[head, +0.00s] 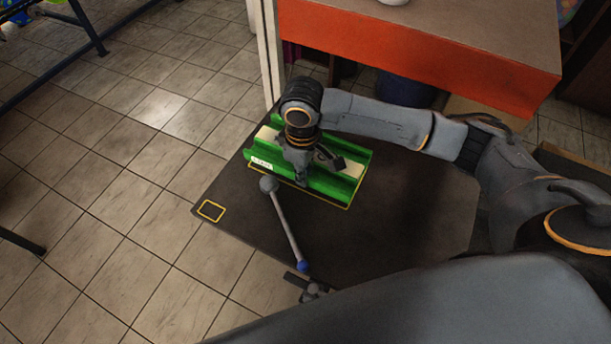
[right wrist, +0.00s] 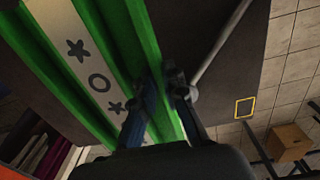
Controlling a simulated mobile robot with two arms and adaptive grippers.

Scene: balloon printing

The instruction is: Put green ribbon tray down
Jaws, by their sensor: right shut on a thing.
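The green ribbon tray (head: 345,182) is a long ridged piece with a pale strip along it, at the dark table's back left. In the right wrist view the green tray (right wrist: 150,40) shows its pale strip with dark star and ring marks. My right gripper (head: 302,178) is over the tray from above, shut on one of its green ridges. Its fingers (right wrist: 164,98) straddle that ridge in the wrist view. Part of a dark gripper, seemingly my left (head: 312,291), shows at the bottom; its jaws are unclear.
A yellow outline shows along the tray's front edge on the dark table (head: 420,215). A small yellow square (head: 211,211) marks the left corner. A grey rod with a blue end (head: 285,230) lies close in front of the tray. An orange-fronted counter (head: 420,50) stands behind.

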